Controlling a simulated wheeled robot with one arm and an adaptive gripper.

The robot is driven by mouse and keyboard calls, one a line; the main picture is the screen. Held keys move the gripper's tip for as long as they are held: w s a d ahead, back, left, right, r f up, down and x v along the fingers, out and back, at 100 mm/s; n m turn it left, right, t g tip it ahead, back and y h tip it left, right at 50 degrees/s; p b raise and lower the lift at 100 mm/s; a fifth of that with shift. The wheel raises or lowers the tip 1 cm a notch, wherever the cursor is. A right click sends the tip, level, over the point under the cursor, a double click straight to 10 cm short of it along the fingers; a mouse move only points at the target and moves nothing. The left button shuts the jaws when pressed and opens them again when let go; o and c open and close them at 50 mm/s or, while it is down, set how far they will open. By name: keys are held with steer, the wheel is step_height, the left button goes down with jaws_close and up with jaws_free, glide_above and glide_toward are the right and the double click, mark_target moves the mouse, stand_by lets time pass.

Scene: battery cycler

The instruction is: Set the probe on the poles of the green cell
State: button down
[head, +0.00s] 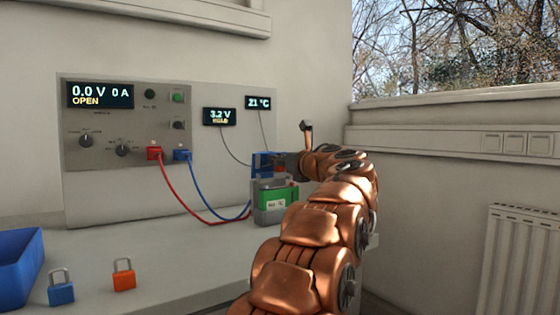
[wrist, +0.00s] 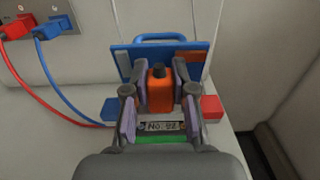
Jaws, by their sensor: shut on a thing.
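The green cell (head: 272,198) stands on the bench in front of the panel; a strip of its green and its number label (wrist: 162,126) show in the wrist view. A blue block (wrist: 110,109) and a red block (wrist: 211,108) sit at its two sides. My gripper (wrist: 159,108) is shut on an orange body with a dark knob (wrist: 160,90), seemingly the probe, upright between the fingers above the cell. My gripper (head: 281,166) also shows over the cell in the head view. The probe's lower end is hidden, so contact with the poles cannot be told.
A blue plate with a handle (wrist: 160,39) stands just behind the probe. Red (head: 184,206) and blue (head: 205,207) leads run from the cycler panel (head: 130,150) to the cell. A meter (head: 219,116) reads 3.2 V HOLD.

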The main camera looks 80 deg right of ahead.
steer(key=shift+f+b, duration=0.55)
steer(key=shift+f, duration=0.05)
stand_by(1.1)
steer(key=shift+r+p, duration=2.85)
steer(key=shift+r, duration=0.65)
